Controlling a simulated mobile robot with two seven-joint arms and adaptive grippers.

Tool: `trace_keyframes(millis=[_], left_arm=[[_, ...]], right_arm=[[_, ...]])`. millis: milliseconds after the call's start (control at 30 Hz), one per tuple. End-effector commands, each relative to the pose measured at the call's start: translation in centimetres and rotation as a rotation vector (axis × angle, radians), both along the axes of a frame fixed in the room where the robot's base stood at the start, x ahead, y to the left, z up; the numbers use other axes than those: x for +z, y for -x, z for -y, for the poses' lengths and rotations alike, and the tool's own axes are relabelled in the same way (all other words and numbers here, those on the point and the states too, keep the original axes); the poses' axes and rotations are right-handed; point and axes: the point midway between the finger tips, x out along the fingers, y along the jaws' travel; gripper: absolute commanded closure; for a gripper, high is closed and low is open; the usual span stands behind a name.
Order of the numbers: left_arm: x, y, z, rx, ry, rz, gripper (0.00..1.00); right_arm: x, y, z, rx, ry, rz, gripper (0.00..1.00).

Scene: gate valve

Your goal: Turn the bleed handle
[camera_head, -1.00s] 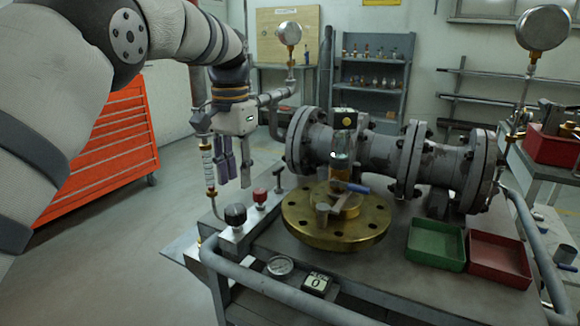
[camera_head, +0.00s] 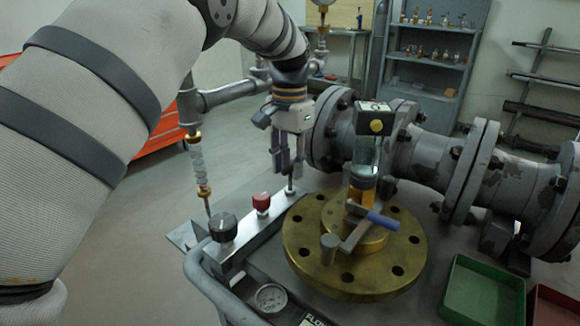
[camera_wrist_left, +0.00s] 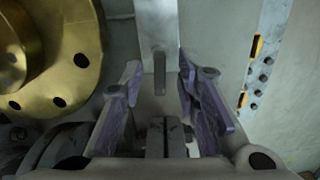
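My left gripper (camera_head: 287,172) points down over the far end of the metal valve block (camera_head: 240,240). A small handle on a thin stem (camera_head: 290,184), which I take for the bleed handle, stands there; its top is hidden by the gripper. In the left wrist view its grey bar (camera_wrist_left: 160,72) shows between the two purple-padded fingers of the gripper (camera_wrist_left: 160,75). The fingers are open, with gaps on both sides of the bar. Whether the tips reach down to its height I cannot tell. My right gripper is not in view.
A red knob (camera_head: 262,203) and a black knob (camera_head: 223,227) stand on the block. A brass flange (camera_head: 330,265) with a blue-handled lever (camera_head: 381,220) is close to the right. Grey flanged piping (camera_head: 415,150) lies behind. A gauge (camera_head: 271,297) sits in front.

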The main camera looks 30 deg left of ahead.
Motion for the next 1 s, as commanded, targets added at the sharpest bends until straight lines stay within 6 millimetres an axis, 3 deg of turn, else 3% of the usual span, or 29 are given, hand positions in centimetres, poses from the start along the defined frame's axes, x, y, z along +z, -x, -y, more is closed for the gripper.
trace_keyframes(millis=[133, 367, 500, 533, 1000], left_arm=[[-1.24, 0.00, 0.02, 0.000, 0.000, 0.001, 0.71], [-1.43, -0.02, 0.02, 0.000, 0.000, 0.001, 0.71], [-1.42, -0.02, 0.02, 0.000, 0.000, 0.001, 0.98], [-1.41, -0.02, 0.02, 0.000, 0.000, 0.001, 1.00], [-1.32, 0.00, 0.04, -0.064, 0.001, 0.002, 1.00]], right_arm=[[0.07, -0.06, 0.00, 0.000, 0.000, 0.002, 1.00], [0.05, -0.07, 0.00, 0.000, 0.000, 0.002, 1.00], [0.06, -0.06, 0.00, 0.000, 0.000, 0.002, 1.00], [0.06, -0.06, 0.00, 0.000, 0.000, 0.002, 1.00], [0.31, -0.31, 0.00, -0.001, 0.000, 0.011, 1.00]])
